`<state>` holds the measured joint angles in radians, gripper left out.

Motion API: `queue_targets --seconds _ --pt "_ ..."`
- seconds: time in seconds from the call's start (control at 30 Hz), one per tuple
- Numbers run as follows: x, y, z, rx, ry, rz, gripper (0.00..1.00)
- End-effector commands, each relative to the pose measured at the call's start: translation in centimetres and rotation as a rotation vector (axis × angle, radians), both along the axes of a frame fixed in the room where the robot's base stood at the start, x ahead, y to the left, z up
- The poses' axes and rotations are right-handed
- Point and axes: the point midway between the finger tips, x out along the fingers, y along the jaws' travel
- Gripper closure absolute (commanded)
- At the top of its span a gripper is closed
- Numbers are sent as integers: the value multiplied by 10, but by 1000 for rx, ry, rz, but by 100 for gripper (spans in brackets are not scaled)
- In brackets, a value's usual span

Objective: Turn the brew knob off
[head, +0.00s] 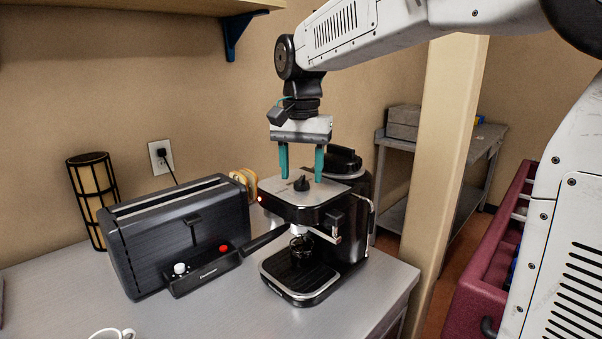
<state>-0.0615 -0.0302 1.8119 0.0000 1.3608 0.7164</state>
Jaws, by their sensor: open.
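The black and silver coffee machine (330,215) stands on the metal counter. Its brew knob (302,184) is a small black knob on the machine's flat top. A small light (260,199) glows at the machine's front left corner. My gripper (302,179) points down over the top, with its two teal fingers apart, one to each side of the knob in this view. The fingertips look level with the knob; I cannot tell whether they touch it or the top plate. The jaws are open and hold nothing.
A black toaster (180,235) stands close to the machine's left, with a dark handle between them. A white cup (112,333) is at the front edge. A wall shelf (150,8) hangs above left. A beige post (445,170) stands to the right.

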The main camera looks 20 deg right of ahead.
Motion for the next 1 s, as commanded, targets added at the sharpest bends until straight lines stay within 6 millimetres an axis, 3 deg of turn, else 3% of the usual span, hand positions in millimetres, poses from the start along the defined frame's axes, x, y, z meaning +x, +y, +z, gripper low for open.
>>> queue_targets --seconds 0.13,0.4,0.57,0.6,1.0 --pt "0 0 -11 0 0 0 48" --pt "0 0 -13 0 0 0 48" --pt "0 0 -13 -1 -1 0 90" --pt "0 0 -13 -1 -1 0 93" --pt "0 0 -12 0 -1 63 93"
